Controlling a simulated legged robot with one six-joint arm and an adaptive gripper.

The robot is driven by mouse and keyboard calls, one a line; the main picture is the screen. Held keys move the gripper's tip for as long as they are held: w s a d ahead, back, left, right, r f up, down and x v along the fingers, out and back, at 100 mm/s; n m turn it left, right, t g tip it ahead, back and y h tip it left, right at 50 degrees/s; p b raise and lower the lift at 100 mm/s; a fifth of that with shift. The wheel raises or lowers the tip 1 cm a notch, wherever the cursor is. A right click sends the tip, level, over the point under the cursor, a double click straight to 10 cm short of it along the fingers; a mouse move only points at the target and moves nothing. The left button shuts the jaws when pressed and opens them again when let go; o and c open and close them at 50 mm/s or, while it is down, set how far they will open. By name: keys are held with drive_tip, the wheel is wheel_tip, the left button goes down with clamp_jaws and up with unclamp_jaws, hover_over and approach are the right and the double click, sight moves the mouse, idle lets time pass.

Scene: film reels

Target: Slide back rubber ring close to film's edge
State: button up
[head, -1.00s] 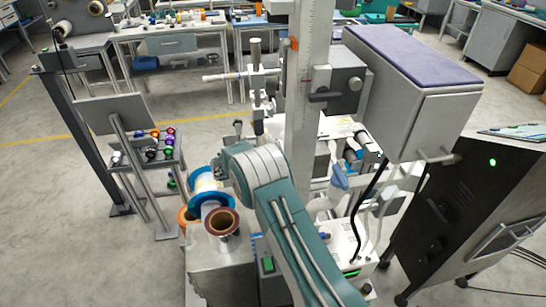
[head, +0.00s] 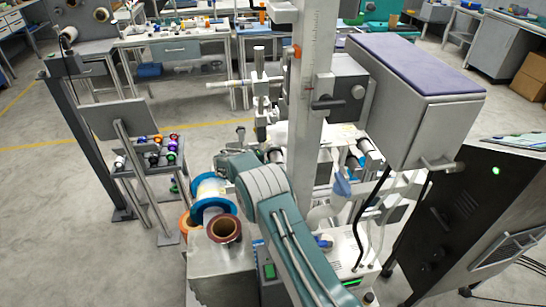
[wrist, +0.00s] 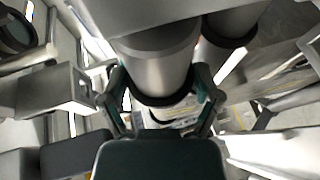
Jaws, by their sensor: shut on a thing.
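In the wrist view, my gripper (wrist: 163,98) has its two teal fingers on either side of the end of a grey cylinder (wrist: 158,68). A black rubber ring (wrist: 158,99) sits around that end, between the fingers, and the gripper is shut on it. A second grey cylinder (wrist: 232,22) beside it on the right also bears a black ring (wrist: 225,41). The film's edge cannot be made out clearly. In the head view, my gripper is hidden behind my teal arm and the machine.
In the head view, a blue-flanged reel (head: 212,212) and a brown roll (head: 223,229) stand left of my arm. A tall grey column (head: 307,110) and a large box (head: 415,100) crowd the right. The floor at left is open around a small rack (head: 150,155).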

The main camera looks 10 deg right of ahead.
drive_tip(key=shift+s+d+f, duration=0.1)
drive_tip(key=shift+s+f, duration=0.05)
drive_tip(key=shift+f, duration=0.25)
drive_tip(key=o, duration=1.1)
drive_tip(key=shift+d, duration=0.1)
drive_tip(key=shift+r, duration=0.1)
drive_tip(key=shift+a+r, duration=0.1)
drive_tip(key=shift+a, duration=0.1)
drive_tip(key=v, duration=1.1)
drive_tip(key=shift+s+a, duration=0.1)
drive_tip(key=shift+a, duration=0.2)
drive_tip(key=shift+s, duration=0.1)
